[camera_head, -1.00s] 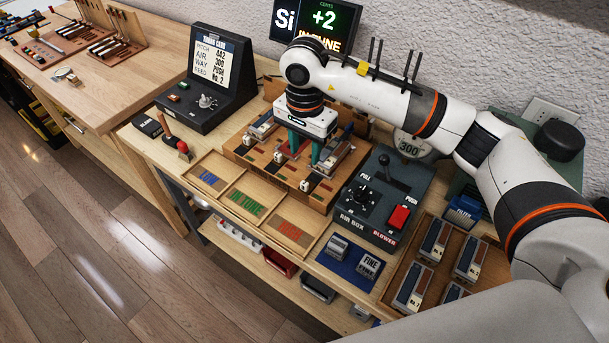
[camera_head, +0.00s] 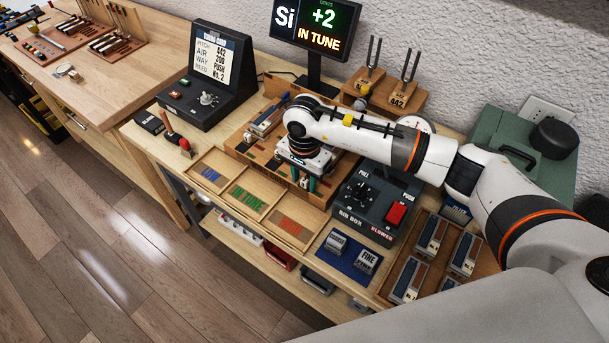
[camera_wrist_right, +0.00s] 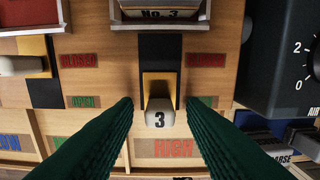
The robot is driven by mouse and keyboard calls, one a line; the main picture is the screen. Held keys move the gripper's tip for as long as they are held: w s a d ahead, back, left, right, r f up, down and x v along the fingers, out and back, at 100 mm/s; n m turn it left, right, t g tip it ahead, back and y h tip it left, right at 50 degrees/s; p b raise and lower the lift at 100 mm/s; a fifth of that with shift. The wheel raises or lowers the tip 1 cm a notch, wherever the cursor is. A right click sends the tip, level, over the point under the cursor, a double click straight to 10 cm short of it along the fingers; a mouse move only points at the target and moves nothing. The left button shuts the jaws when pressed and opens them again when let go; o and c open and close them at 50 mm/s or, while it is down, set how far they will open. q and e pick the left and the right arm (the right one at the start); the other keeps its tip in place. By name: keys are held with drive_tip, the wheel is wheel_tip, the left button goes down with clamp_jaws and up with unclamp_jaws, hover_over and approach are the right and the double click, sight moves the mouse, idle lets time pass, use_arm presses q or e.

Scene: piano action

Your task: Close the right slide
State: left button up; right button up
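The right slide, a pale knob marked 3 (camera_wrist_right: 159,114) on a dark track, shows in the right wrist view at the lower end of its track, level with the green OPEN labels. The red CLOSED labels lie farther up, towards the reed block marked No. 3 (camera_wrist_right: 160,14). My right gripper (camera_wrist_right: 159,104) is open, with one dark green finger on each side of the knob and visible gaps to it. My left gripper is not in view.
The air box (camera_head: 375,205) with its dial and red switch stands just right of the gripper. A wooden tray (camera_head: 262,189) with coloured labels lies in front. Tuning forks on wooden blocks (camera_head: 398,98) and a tuner screen (camera_head: 315,27) stand behind.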

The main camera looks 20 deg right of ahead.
clamp_jaws()
drive_tip(key=w+d+b, duration=0.2)
drive_tip(key=d+b, duration=0.1)
drive_tip(key=shift+w+f, duration=0.15)
drive_tip(key=shift+w, duration=0.05)
drive_tip(key=shift+r, duration=0.3)
drive_tip(key=shift+o, duration=0.8)
unclamp_jaws()
drive_tip(key=shift+d+f, duration=0.1)
drive_tip(key=shift+d, duration=0.05)
drive_tip(key=shift+r, duration=0.45)
wheel_tip(320, 180, up, 11)
drive_tip(key=b, duration=0.3)
